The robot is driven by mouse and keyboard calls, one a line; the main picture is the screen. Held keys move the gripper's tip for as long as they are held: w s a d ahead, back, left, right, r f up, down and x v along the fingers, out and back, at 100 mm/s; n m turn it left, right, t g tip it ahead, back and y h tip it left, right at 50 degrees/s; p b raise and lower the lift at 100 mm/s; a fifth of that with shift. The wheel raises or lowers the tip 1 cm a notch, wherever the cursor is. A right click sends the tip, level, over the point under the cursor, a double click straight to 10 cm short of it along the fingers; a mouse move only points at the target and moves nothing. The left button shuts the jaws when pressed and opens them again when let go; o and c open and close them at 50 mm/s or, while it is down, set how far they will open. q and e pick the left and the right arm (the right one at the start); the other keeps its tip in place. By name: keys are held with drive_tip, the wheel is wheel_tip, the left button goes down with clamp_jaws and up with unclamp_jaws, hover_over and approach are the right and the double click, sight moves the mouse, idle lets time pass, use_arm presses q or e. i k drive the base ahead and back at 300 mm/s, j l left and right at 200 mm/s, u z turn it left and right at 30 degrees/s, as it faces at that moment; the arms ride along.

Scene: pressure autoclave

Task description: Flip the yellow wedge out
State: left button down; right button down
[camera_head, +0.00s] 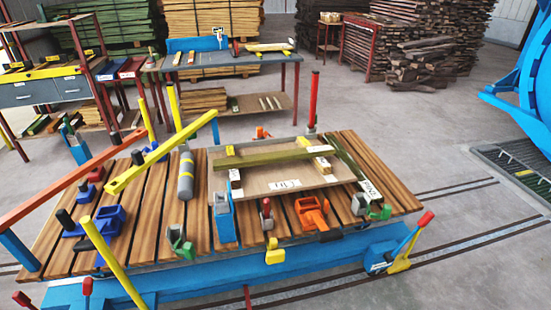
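A small yellow wedge-like piece (275,256) sits at the front edge of the slatted cart top, below a red-knobbed lever (266,212). I cannot tell for certain which of the two is the task's wedge. Neither of my grippers shows in the head view, and nothing is seen touching either piece.
The wooden cart top (150,225) holds a shallow tray (280,188), a grey cylinder (186,176), and orange (312,214) and blue clamps (108,220). Yellow and orange bars cross the left side. A workbench (220,64) stands behind.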

sight(274, 255)
drive_tip(key=l+u, duration=0.1)
drive_tip(key=u, duration=0.3)
drive_tip(key=i+l+u, duration=0.1)
drive_tip(key=u, duration=0.3)
drive_tip(key=l+u, duration=0.2)
drive_tip(key=u, duration=0.2)
drive_tip(key=l+u, duration=0.15)
drive_tip(key=u, duration=0.25)
drive_tip(key=l+u, duration=0.3)
drive_tip(key=l, duration=0.2)
drive_tip(key=k+l+u, duration=0.15)
drive_tip(key=l+u, duration=0.15)
drive_tip(key=l, duration=0.2)
drive_tip(key=k+l, duration=0.1)
drive_tip(key=l, duration=0.3)
drive_tip(key=k+l+u, duration=0.1)
drive_tip(key=l, duration=0.35)
drive_tip(key=k+l, duration=0.15)
drive_tip(key=l, duration=0.25)
drive_tip(key=k+l, duration=0.1)
drive_tip(key=l, duration=0.3)
drive_tip(key=k+l+u, duration=0.1)
drive_tip(key=l, duration=0.3)
